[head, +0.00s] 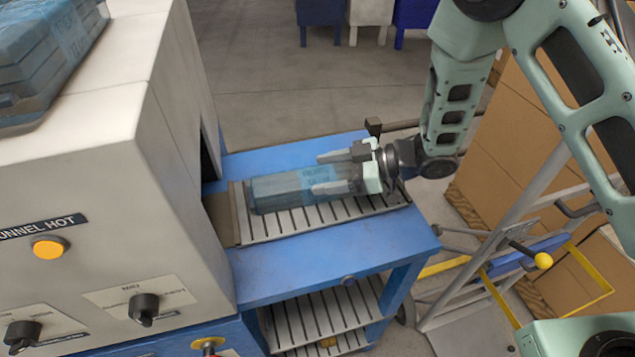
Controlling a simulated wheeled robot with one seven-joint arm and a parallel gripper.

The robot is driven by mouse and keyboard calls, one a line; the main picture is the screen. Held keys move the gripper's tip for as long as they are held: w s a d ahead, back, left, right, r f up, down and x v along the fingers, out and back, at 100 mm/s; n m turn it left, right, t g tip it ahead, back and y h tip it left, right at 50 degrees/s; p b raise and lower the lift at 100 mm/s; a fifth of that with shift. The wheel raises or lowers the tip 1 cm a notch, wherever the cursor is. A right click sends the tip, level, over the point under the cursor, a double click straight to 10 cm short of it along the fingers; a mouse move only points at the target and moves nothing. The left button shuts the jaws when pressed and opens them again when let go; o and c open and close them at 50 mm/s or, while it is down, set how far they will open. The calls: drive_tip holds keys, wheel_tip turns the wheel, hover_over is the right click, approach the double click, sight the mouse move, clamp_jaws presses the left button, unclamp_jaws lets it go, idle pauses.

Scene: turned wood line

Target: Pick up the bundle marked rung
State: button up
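A long bundle in bluish shrink wrap (280,191) lies on the slatted bed at the mouth of the tunnel machine. Its printed label is too small to read for certain. My gripper (322,172) reaches in from the right, with one finger along the far side and one over the near side of the bundle's right end. The fingers are apart, with the bundle's end between them. I cannot tell whether they press on it.
The tunnel machine (120,150) stands on the left, with wrapped bundles (45,50) on top. The blue table (310,275) has a lower slatted shelf (325,318). A hand truck (500,230) and cardboard boxes (510,130) stand at right. Open floor (270,80) lies behind.

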drive_tip(key=shift+f, duration=0.1)
drive_tip(key=c, duration=0.7)
drive_tip(key=shift+d, duration=0.1)
